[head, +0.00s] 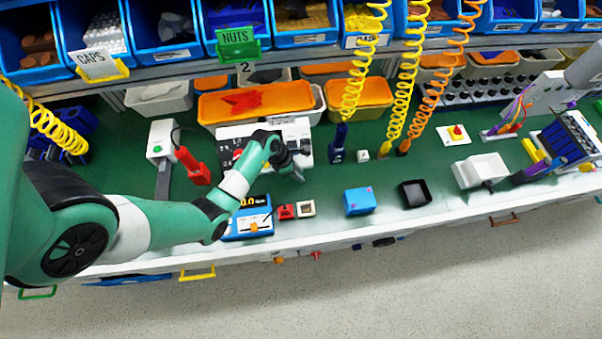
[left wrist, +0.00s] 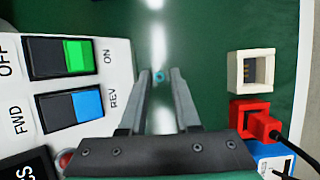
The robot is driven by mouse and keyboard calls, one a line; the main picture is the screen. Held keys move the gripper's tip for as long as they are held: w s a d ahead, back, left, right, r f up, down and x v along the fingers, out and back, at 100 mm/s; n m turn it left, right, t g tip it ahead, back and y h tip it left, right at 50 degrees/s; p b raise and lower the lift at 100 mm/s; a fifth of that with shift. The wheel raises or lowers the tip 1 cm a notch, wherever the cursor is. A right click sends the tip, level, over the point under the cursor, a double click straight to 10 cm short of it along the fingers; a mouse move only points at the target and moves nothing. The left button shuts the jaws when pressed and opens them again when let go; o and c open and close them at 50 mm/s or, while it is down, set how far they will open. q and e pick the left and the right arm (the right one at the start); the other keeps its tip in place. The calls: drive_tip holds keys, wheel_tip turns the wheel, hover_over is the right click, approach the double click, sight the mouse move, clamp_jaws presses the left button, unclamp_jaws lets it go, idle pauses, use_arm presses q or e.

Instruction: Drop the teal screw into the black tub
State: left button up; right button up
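A small teal screw (left wrist: 159,76) shows in the left wrist view against the green bench mat, in the gap near the fingertips. My left gripper (left wrist: 161,77) has its two grey fingers apart, and neither clearly touches the screw. In the head view my left gripper (head: 297,172) is low over the bench, in front of the white switch box; the screw cannot be made out there. The black tub (head: 415,194) is an open, square tray near the bench's front edge, well right of this gripper. My right gripper is not in view.
The switch box (left wrist: 70,80) with green and blue rockers is close on the left in the wrist view. A white socket (left wrist: 251,70) and red socket (left wrist: 250,118) are on the right. A blue box (head: 359,201) stands between my gripper and the tub. Coiled hoses hang behind.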

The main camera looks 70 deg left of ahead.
use_arm(q)
drive_tip(key=shift+f, duration=0.1)
drive_tip(key=shift+c, duration=0.3)
clamp_jaws()
